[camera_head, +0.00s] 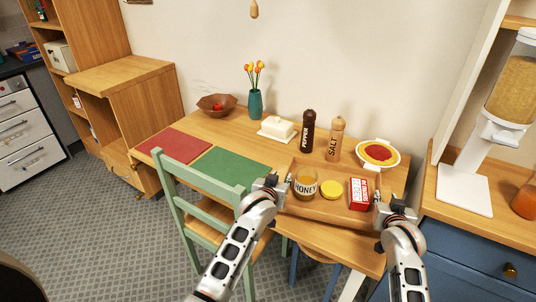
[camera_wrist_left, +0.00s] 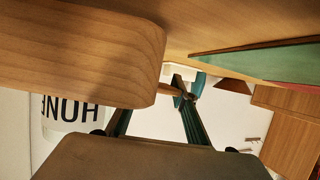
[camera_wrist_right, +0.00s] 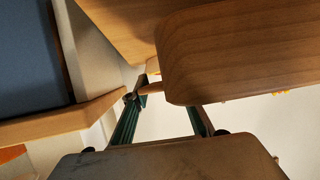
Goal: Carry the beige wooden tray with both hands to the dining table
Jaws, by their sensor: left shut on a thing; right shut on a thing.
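The beige wooden tray (camera_head: 326,209) is over the front right part of the dining table (camera_head: 222,129); I cannot tell whether it touches the top. It looks about level and holds a honey jar (camera_head: 305,184), a low yellow round item (camera_head: 331,190) and a red and white box (camera_head: 359,195). My left gripper (camera_head: 279,187) is shut on its left end, and my right gripper (camera_head: 378,206) is shut on its right end. The tray fills much of the left wrist view (camera_wrist_left: 85,50) and the right wrist view (camera_wrist_right: 240,55). The held spots are partly hidden.
Behind the tray stand a pepper mill (camera_head: 308,131), a salt mill (camera_head: 335,140), a butter dish (camera_head: 278,129) and a bowl of red food (camera_head: 378,153). A green mat (camera_head: 230,170) and red mat (camera_head: 174,147) lie left. A green chair (camera_head: 198,208) stands in front; a blue cabinet (camera_head: 465,255) is right.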

